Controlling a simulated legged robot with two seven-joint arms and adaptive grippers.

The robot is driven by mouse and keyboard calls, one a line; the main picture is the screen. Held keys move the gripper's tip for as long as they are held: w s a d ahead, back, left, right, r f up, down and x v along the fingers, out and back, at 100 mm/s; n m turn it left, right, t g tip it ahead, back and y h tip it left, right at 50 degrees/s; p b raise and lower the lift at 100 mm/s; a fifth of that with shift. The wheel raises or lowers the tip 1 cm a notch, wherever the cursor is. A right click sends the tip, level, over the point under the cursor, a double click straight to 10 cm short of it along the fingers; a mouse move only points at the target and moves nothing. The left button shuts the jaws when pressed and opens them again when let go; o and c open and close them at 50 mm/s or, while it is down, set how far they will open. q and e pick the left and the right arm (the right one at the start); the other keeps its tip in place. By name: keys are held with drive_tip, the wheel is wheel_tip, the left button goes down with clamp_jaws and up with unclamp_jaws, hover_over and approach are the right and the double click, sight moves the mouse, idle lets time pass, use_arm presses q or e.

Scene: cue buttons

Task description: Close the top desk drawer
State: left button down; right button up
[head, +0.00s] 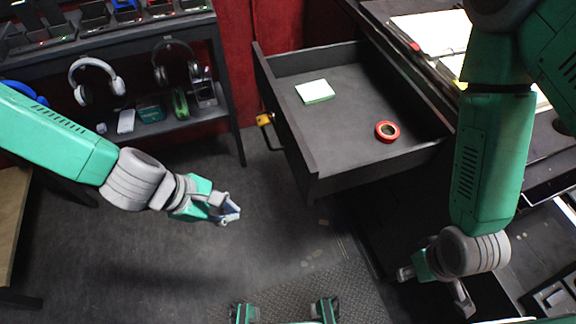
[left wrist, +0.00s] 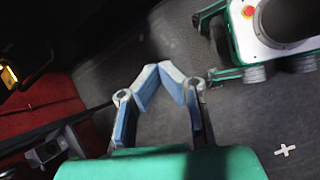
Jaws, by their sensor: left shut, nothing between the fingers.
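The dark desk drawer (head: 352,105) stands pulled out from the desk at the right in the head view. Its front panel (head: 290,125) faces left, with a small yellow-orange piece (head: 264,119) at its outer side. A pale green note pad (head: 315,91) and a red tape roll (head: 387,131) lie inside. My left gripper (head: 232,212) is shut and empty, left of and apart from the drawer front; its fingertips meet in the left wrist view (left wrist: 165,75). My right gripper (head: 435,288) is open and empty below the drawer in the picture, near the desk's lower part.
A dark shelf (head: 150,38) with headphones (head: 95,80) and small devices stands at the upper left. A wooden surface (head: 12,215) is at the left edge. Papers (head: 435,32) lie on the desk top. The floor (head: 180,260) left of the drawer is clear.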

use_arm(q)
drive_tip(key=w+d+r+n+t+h, duration=0.1)
drive_tip(key=w+d+r+n+h, duration=0.1)
drive_tip(key=w+r+n, duration=0.3)
approach(300, 176)
drive_tip(key=shift+m, duration=0.4)
drive_tip(key=x, duration=0.6)
drive_tip(key=shift+a+f+b, duration=0.3)
drive_tip(key=shift+f+b, duration=0.05)
drive_tip(key=shift+f, duration=0.15)
drive_tip(key=shift+w+d, duration=0.1)
drive_tip(key=shift+d, duration=0.65)
